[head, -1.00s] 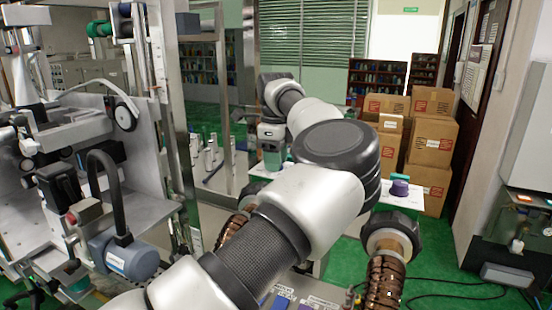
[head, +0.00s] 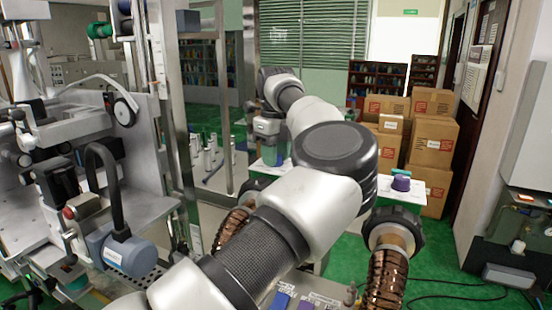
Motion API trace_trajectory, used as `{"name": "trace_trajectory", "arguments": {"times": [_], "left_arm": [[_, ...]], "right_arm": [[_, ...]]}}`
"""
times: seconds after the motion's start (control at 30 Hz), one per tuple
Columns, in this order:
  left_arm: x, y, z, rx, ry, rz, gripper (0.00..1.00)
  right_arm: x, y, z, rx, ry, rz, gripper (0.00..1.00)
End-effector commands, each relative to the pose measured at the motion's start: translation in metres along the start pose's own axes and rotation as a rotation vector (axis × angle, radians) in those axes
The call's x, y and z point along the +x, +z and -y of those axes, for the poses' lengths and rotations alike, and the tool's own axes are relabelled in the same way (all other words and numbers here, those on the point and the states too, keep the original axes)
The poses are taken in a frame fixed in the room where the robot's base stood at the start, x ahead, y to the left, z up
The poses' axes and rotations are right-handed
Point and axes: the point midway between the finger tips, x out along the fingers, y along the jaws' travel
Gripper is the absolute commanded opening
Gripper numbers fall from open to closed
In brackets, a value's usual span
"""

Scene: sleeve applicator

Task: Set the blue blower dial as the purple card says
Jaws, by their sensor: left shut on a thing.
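My left arm reaches across the middle of the head view, and its gripper (head: 271,148) points down at the far left end of the white panel. It is shut on a small blue thing (head: 273,156), which looks like the blue blower dial; the fingers and arm hide most of it, so its setting cannot be read. A purple dial (head: 401,184) with a green top stands on the right part of the panel, apart from the gripper. Bluish-purple cards (head: 282,300) show at the bottom edge, too small to read. My right gripper is not in view.
The white panel (head: 412,194) is partly behind my arm. Ribbed brown hoses (head: 384,282) rise in front of it. A grey machine (head: 145,200) fills the left side. Cardboard boxes (head: 430,140) stand at the back right. Green floor (head: 440,260) is open at right, with cables.

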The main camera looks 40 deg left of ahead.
Motion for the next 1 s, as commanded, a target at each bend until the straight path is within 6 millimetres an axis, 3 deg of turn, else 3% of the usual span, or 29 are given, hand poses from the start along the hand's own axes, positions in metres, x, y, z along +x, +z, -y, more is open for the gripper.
{"name": "trace_trajectory", "arguments": {"times": [1.0], "left_arm": [[-0.001, 0.001, -0.001, 0.93, -0.004, 0.006, 0.12]], "right_arm": [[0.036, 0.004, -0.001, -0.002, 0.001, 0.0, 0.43]]}}
